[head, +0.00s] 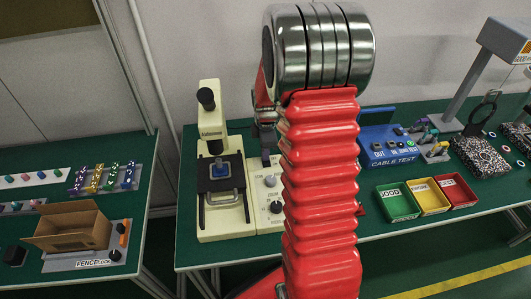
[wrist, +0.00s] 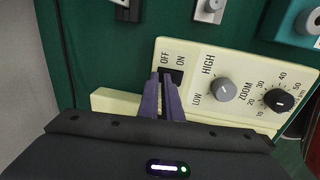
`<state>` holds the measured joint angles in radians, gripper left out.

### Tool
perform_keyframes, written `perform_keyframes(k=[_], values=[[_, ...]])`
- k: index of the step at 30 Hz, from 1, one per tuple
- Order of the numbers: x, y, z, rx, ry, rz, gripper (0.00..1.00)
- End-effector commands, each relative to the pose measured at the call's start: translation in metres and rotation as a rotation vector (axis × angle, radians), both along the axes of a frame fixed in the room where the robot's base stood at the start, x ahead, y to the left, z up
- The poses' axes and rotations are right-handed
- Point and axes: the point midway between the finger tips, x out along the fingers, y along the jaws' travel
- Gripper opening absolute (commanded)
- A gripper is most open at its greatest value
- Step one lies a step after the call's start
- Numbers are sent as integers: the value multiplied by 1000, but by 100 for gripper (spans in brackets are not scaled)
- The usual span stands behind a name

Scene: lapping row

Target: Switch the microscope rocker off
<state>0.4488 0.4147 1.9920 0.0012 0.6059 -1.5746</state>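The microscope (head: 212,130) is cream, with a black eyepiece and a dark stage, and stands on the green bench in the head view. Its cream control panel (head: 268,205) is to the right, partly hidden by my arm. In the wrist view the black rocker (wrist: 177,76) sits in the panel (wrist: 205,55) below the labels OFF and ON. The rocker's tilt is unclear.
A blue cable tester (head: 388,148) and green (head: 398,215), yellow and red bins are farther right. An open cardboard box (head: 75,240) is on the left bench.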

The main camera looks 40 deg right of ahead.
Motion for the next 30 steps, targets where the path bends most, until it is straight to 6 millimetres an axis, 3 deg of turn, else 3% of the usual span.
perform_keyframes(k=[6, 30], values=[[-5, 1, -8, 5, 12, -1, 0], [-22, 9, -7, 9, 21, 0, 0]])
